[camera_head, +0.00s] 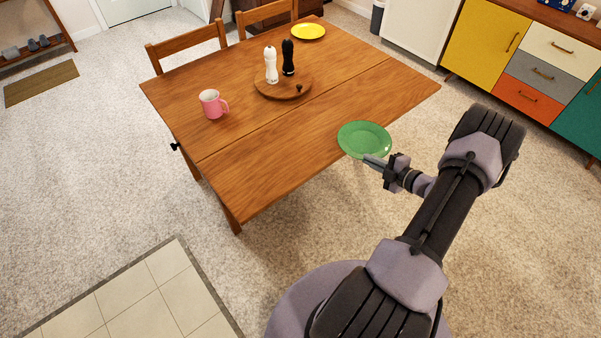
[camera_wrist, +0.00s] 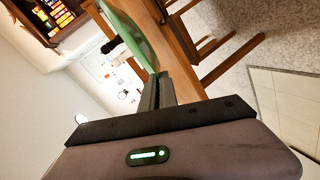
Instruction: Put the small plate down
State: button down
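A round green plate (camera_head: 364,138) is at the near right edge of the wooden table (camera_head: 240,185). My gripper (camera_head: 374,161) is shut on its near rim. In the head view the plate overlaps the table edge and looks roughly level; I cannot tell how far above the tabletop it is. In the wrist view the green plate (camera_wrist: 136,36) shows edge-on beyond my gripper's fingers (camera_wrist: 160,90), beside the table edge (camera_wrist: 182,62). A yellow plate (camera_head: 308,31) lies at the table's far end.
A pink mug (camera_head: 212,104) stands on the left of the table. A round wooden board (camera_head: 283,88) holds a white mill (camera_head: 271,65) and a black mill (camera_head: 288,57). The near and right parts of the tabletop are bare. Chairs (camera_head: 187,46) stand at the far side.

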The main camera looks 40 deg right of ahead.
jog(key=w+a+f+b, duration=0.2)
jog(key=w+a, duration=0.1)
jog(key=a, duration=0.4)
jog(key=w+a+f+b, duration=0.3)
jog(key=a, duration=0.4)
jog(key=shift+a+f, duration=0.25)
jog(key=c, duration=1.6)
grip_release()
jog(key=shift+c, duration=0.2)
jog(key=shift+r, duration=0.15)
